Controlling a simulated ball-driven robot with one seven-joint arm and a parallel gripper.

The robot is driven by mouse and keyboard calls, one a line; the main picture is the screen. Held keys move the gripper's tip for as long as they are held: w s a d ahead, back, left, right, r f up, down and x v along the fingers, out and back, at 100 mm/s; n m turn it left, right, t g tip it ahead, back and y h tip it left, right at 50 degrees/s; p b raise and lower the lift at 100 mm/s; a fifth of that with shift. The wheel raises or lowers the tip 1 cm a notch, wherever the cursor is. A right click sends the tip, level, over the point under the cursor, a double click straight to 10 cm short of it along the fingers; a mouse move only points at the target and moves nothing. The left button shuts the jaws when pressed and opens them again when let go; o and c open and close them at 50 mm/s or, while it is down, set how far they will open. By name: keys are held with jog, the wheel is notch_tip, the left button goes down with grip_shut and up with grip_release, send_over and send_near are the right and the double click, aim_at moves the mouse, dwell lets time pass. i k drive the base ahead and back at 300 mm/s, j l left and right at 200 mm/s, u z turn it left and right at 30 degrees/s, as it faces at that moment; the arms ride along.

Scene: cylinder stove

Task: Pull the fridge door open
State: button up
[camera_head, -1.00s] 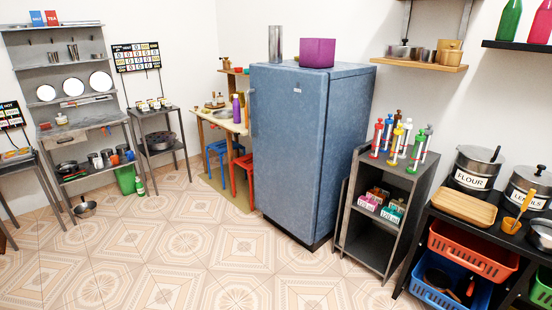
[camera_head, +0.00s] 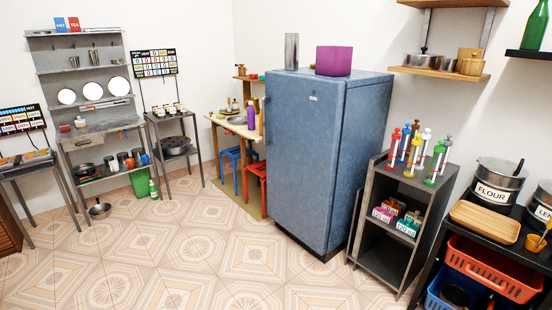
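The blue fridge (camera_head: 308,160) stands upright against the back wall, right of the middle in the head view. Its door is the broad face turned toward the left and front, and it looks shut. A small pale label (camera_head: 314,98) is near the top right of that face. A thin handle (camera_head: 267,122) seems to show at the door's left edge, but it is too small to be sure. A metal cylinder (camera_head: 291,51) and a purple pot (camera_head: 340,61) stand on top of the fridge. My gripper is not in view.
Tiled floor (camera_head: 200,262) is clear in front of the fridge. A black rack with baskets (camera_head: 494,268) is at the right.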

aim_at(302, 116)
jog(key=i+j, duration=0.15)
jog(key=i, duration=0.4)
jog(key=i+j, duration=0.1)
jog(key=i, duration=0.5)
jog(key=i+j, duration=0.15)
jog(key=i, duration=0.4)
